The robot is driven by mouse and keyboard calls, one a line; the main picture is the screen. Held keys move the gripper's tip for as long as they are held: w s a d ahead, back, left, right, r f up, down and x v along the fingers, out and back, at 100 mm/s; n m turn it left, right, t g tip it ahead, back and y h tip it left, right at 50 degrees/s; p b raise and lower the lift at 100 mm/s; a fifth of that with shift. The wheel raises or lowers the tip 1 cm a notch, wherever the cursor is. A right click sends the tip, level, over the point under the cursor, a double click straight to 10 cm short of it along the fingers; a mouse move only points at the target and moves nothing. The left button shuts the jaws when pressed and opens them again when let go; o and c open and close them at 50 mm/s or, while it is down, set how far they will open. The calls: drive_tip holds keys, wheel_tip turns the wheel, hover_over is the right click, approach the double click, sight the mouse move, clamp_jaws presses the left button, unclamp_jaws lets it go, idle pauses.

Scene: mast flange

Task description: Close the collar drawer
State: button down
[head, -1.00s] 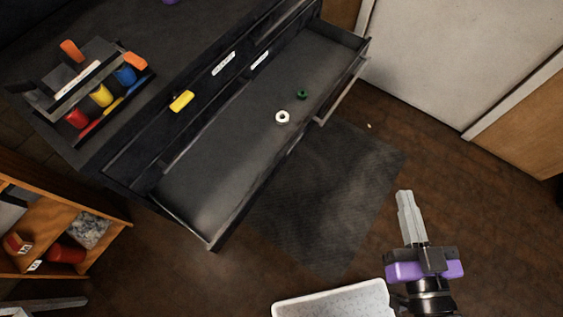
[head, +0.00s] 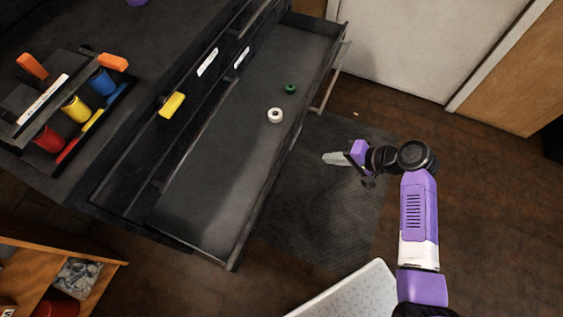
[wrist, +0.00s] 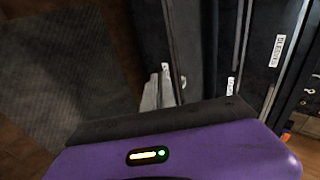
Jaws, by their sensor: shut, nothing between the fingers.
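The open drawer (head: 215,190) is dark and shallow and sticks far out of the black cabinet (head: 150,95) in the head view. A white ring (head: 275,115) and a green ring (head: 290,88) lie inside it. A pale handle bar (head: 331,78) shows along its front near the far end. My gripper (head: 326,157) is shut and empty, to the right of the drawer front and apart from it in the picture, pointing toward it. In the wrist view the gripper fingers (wrist: 158,88) show beside a dark drawer front. Labels show there, but the collar label cannot be read surely.
A tote with red, yellow and blue cylinders (head: 77,108) stands on the cabinet top. A yellow object (head: 172,104) lies near its edge. A white tray (head: 350,291) is at the bottom, near my arm. A wooden shelf (head: 100,270) stands lower left. A dark mat (head: 320,210) covers the floor.

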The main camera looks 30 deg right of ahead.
drive_tip(key=s+a, duration=0.1)
drive_tip(key=a, duration=0.1)
drive_tip(key=b, duration=0.1)
approach(283, 161)
drive_tip(key=shift+g+y, duration=0.3)
drive_tip(key=shift+y, duration=0.1)
drive_tip(key=x, duration=0.3)
drive_tip(key=d+x, duration=0.1)
drive_tip(key=x, duration=0.1)
drive_tip(key=shift+w+f, duration=0.15)
drive_tip(key=shift+f, duration=0.4)
drive_tip(key=shift+w+a, duration=0.35)
drive_tip(key=w+a+b, duration=0.6)
drive_tip(key=w+a, duration=1)
drive_tip(key=w, duration=0.4)
drive_tip(key=shift+w+b, duration=0.15)
drive_tip(key=shift+b, duration=0.25)
drive_tip(key=shift+d, duration=0.15)
